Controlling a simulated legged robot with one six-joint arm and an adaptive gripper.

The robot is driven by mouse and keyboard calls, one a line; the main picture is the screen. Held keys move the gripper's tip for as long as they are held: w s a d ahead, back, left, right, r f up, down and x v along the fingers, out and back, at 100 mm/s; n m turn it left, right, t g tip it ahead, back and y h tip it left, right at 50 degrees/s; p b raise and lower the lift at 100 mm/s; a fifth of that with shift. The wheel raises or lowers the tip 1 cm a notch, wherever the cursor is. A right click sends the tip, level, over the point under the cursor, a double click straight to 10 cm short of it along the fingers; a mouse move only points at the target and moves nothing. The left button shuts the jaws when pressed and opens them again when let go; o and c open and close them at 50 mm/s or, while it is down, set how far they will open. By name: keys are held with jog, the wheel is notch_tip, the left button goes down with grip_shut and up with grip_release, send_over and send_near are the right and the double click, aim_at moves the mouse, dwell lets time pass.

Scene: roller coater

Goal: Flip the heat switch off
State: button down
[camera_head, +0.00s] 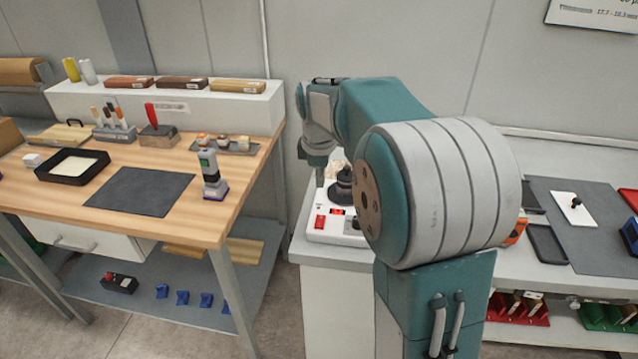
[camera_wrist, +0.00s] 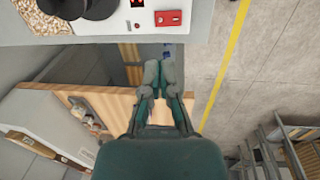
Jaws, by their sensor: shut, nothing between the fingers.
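The white coater machine (camera_head: 316,238) stands on a light cabinet, partly hidden behind my arm. A red rocker switch (camera_head: 320,222) is on its front left corner. The switch also shows near the top of the wrist view (camera_wrist: 168,18); I cannot tell which way it is set. A small red display (camera_head: 337,211) and a black knob (camera_head: 355,226) are beside it.
A wooden workbench (camera_head: 52,206) with a dark mat, tray, bottle and tools stands to the left. A black pot-like part (camera_head: 343,185) rises from the machine behind the switch. A counter with a grey mat (camera_head: 594,235) is at right. A gap separates workbench and cabinet.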

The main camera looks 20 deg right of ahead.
aim_at(320, 222)
jog(key=f, duration=0.7)
jog(key=w+f, duration=0.1)
jog(key=f, duration=0.3)
jog(key=shift+d+f, duration=0.1)
jog(key=shift+d, duration=0.25)
jog(key=shift+f, duration=0.2)
jog(key=shift+s+a+r, duration=0.2)
jog(key=shift+s+a, duration=0.25)
jog(key=shift+s, duration=0.1)
